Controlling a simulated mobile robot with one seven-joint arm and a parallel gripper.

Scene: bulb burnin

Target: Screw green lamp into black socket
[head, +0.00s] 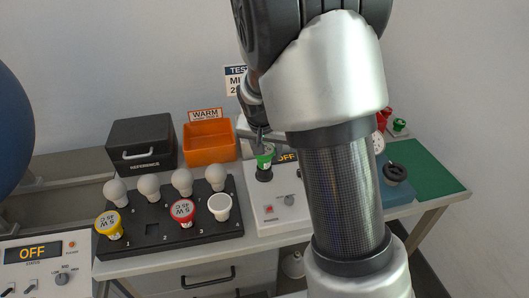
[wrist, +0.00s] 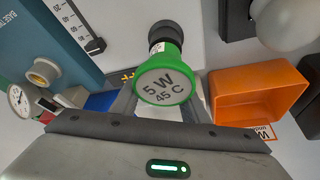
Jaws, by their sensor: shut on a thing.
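The green lamp (head: 264,158) has a round face marked 5 W 45 C, seen head-on in the wrist view (wrist: 166,84). My gripper (head: 258,143) is shut on it; in the wrist view its fingers (wrist: 160,104) stand on either side of the green head. The black socket (head: 264,175) is directly below the lamp, on a white test box (head: 284,208). In the wrist view the socket (wrist: 167,30) shows behind the lamp's neck. The lamp looks upright and in line with the socket. I cannot tell how deep its base sits.
A black rack (head: 150,245) with white bulbs and yellow and red lamps stands left. An orange WARM bin (head: 209,143) and black REFERENCE box (head: 142,146) are behind. A blue device (head: 397,192) and green mat (head: 425,170) lie right. My arm hides part of the bench.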

